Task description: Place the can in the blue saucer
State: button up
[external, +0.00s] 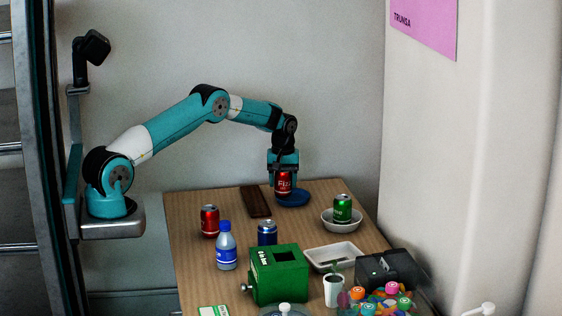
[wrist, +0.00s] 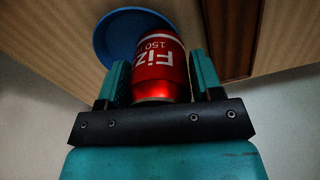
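A red can (external: 283,184) with white lettering is between the fingers of my gripper (external: 283,172). In the wrist view the gripper fingers (wrist: 160,85) stand on both sides of the red can (wrist: 160,62) and appear closed on it. The blue saucer (external: 294,198) lies on the table at the back, just below and slightly right of the can. In the wrist view the saucer (wrist: 112,38) shows partly behind the can, to its left. I cannot tell whether the can's bottom touches the saucer.
A brown flat block (external: 256,201) lies left of the saucer. A green can (external: 342,208) stands in a white bowl (external: 341,224) to the right. Another red can (external: 209,220), a bottle (external: 226,248), a blue can (external: 267,232) and a green box (external: 278,274) stand nearer the front.

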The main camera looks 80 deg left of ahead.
jog(key=shift+o, duration=1.3)
jog(key=shift+r, duration=0.1)
notch_tip(320, 180, up, 12)
jog(key=shift+r, duration=0.1)
jog(key=s+d+r+m+y, duration=0.2)
jog(key=s+d+r+m, duration=0.2)
jog(key=s+d+r, duration=0.8)
jog(key=s+d+f+m+y, duration=0.1)
jog(key=s+d, duration=0.3)
jog(key=s, duration=0.7)
jog(key=s+d+m+y, duration=0.1)
jog(key=s+d+m, duration=0.2)
jog(key=s, duration=0.9)
jog(key=shift+d+f, duration=0.35)
